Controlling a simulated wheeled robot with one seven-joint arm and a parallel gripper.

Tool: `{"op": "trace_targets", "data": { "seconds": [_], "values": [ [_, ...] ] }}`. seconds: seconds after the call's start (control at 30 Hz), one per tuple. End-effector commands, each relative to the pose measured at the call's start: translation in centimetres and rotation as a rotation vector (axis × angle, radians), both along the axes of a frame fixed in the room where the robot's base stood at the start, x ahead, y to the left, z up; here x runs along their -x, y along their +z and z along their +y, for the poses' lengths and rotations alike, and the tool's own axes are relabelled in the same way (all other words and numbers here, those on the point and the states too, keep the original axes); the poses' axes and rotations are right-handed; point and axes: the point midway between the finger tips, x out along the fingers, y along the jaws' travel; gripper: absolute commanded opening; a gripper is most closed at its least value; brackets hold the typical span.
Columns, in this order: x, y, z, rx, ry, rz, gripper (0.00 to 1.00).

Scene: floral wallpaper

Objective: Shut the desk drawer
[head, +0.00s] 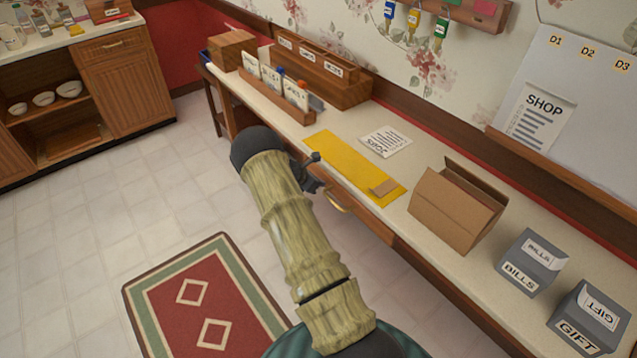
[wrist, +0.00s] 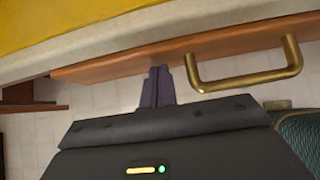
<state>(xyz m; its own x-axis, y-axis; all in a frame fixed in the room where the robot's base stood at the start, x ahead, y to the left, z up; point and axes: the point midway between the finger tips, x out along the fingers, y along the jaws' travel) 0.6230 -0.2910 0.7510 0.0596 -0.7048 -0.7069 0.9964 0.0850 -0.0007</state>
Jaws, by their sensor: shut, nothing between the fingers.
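The desk drawer (head: 372,217) is a wooden front under the edge of the long pale-topped desk. Its brass bar handle (head: 338,203) shows in front of it. In the wrist view the drawer front (wrist: 125,59) runs close along the desk edge, and the handle (wrist: 248,82) is right of my fingers. I see no open drawer interior, but cannot tell whether the front is fully flush. My gripper (head: 314,172) is at the desk edge, left of the handle. In the wrist view its dark fingers (wrist: 160,72) are together and empty, at or very near the drawer front; contact is unclear.
On the desk (head: 330,123) are a yellow mat (head: 345,163), an open cardboard box (head: 452,215), grey boxes (head: 533,262) and a wooden organizer (head: 320,75). A red rug (head: 200,300) lies on the tiled floor.

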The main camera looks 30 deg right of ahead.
Motion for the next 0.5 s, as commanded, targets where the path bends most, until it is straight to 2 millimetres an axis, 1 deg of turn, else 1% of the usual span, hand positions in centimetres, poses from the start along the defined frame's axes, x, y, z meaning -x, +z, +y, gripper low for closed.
{"op": "trace_targets", "data": {
  "seconds": [0.17, 0.27, 0.37, 0.5],
  "values": [
    [0.0, 0.0, 0.8, 0.000, 0.000, 0.000, 0.00],
    [0.1, 0.1, 2.0, 0.000, 0.001, 0.001, 0.00],
    [0.3, 0.1, 3.7, -0.001, -0.002, 0.001, 0.00],
    [0.5, 1.9, 5.2, 0.000, -0.011, -0.004, 0.00]
  ]
}}
